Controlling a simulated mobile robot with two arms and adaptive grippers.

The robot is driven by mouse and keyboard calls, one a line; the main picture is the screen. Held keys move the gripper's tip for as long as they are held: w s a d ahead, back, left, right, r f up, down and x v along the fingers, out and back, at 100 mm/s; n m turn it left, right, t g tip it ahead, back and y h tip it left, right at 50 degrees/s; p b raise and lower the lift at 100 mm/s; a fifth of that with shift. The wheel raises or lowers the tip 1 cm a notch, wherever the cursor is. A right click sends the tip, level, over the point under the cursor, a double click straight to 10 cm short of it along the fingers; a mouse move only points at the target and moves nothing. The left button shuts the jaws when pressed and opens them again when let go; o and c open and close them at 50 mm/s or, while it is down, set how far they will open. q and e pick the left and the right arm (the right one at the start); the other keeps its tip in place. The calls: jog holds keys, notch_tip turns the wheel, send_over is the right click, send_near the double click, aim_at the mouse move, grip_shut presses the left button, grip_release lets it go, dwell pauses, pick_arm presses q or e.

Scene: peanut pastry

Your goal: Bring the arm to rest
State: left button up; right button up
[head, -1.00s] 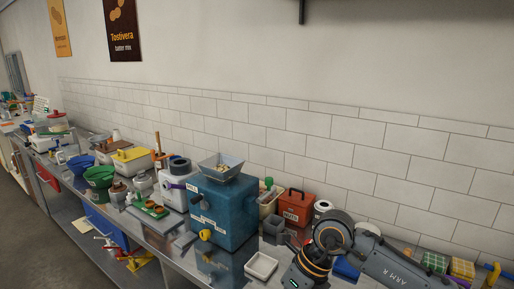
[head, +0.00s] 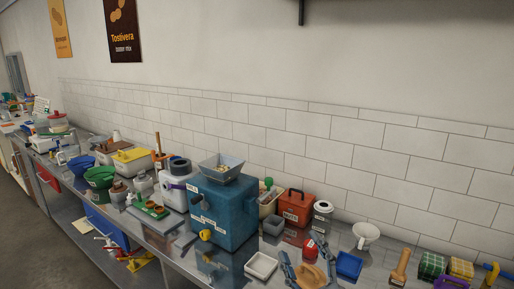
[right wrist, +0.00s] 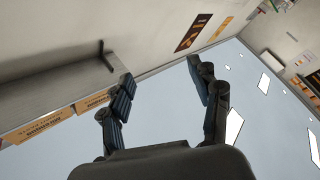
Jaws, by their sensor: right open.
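My right gripper (head: 304,260) shows at the bottom of the head view, with its two blue-grey fingers pointing up and spread apart. In the right wrist view the same gripper (right wrist: 158,72) is open, with nothing between its fingers. That wrist camera looks up past the fingers at the wall and a pale ceiling. The rest of my right arm is below the head picture. My left gripper is in neither view.
The steel counter holds a blue mill (head: 224,212), white tray (head: 261,265), blue tray (head: 349,265), red box (head: 295,205), white funnel (head: 365,235) and wooden-handled tool (head: 400,265). A shelf (right wrist: 60,85) shows at the left of the wrist view.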

jog(key=s+d+f+m+g+h, duration=0.3)
jog(key=d+f+m+g+h, duration=0.25)
jog(key=f, duration=0.65)
jog(key=s+d+f+m+g, duration=0.25)
jog(key=s+f+g, duration=0.35)
jog(key=s+f, duration=0.45)
jog(key=s+d+f+m+g, duration=0.2)
jog(key=s+d+f+g, duration=0.4)
jog(key=s, duration=0.7)
notch_tip(320, 180, down, 28)
jog(key=s+a, duration=0.2)
jog(key=s+d+f+g, duration=0.1)
jog(key=s+d+f, duration=0.1)
jog(key=s+f, duration=1.3)
jog(key=shift+s+d+f+n+g+h, duration=0.25)
jog(key=shift+s+n+g+h, duration=0.1)
jog(key=shift+s+n, duration=0.1)
